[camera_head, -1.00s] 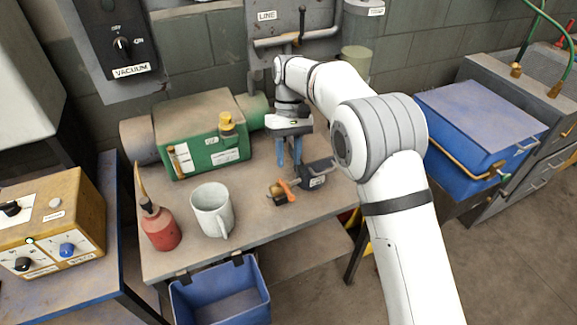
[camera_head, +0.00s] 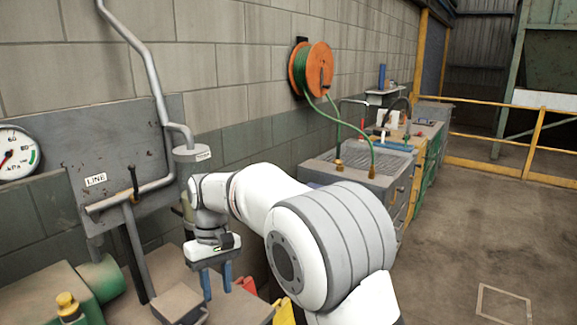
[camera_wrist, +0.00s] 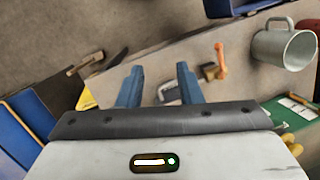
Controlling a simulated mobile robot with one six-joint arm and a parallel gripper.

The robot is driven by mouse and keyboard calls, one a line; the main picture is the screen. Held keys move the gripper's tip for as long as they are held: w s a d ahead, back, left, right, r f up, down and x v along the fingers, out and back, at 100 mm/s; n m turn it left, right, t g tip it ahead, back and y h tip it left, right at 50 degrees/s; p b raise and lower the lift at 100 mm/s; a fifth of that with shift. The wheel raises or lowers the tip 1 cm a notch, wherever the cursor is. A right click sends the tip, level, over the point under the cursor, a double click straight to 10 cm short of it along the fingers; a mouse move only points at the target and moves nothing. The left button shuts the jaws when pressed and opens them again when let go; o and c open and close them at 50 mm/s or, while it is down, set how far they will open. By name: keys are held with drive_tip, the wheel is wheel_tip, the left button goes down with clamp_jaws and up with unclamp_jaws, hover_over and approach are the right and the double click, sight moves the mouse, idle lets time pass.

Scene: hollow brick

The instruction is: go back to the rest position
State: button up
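My gripper (camera_head: 217,283) hangs fingers-down over the workbench in the head view, with my white arm reaching in from the lower right. Its two blue fingers stand apart in the wrist view (camera_wrist: 158,86), with nothing held between them. Below it lies the bench top (camera_wrist: 150,52), where a small grey fixture (camera_wrist: 172,92) and an orange-handled part (camera_wrist: 221,58) sit apart from the fingers.
A green machine (camera_head: 42,297) with a yellow cap stands at the head view's lower left. A wall panel (camera_head: 112,150) with pipes is behind the gripper. An orange hose reel (camera_head: 300,70) hangs on the wall. Grey cabinets (camera_head: 365,175) stand beyond; open floor (camera_head: 470,230) lies right.

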drive_tip(key=s+d+r+m+t+y, duration=0.1)
drive_tip(key=s+d+r+m+t, duration=0.15)
drive_tip(key=d, duration=0.75)
drive_tip(key=s+d+r+m+t, duration=0.1)
drive_tip(key=s+d+r+m, duration=0.15)
drive_tip(key=d, duration=0.75)
drive_tip(key=s+d+f+m+t, duration=0.1)
drive_tip(key=s+d+f, duration=0.1)
drive_tip(key=s+d, duration=0.3)
drive_tip(key=s+d+f+m+t, duration=0.1)
drive_tip(key=s+d+f+m, duration=0.1)
drive_tip(key=s+d, duration=0.4)
drive_tip(key=shift+s+f, duration=0.25)
drive_tip(key=shift+s, duration=0.75)
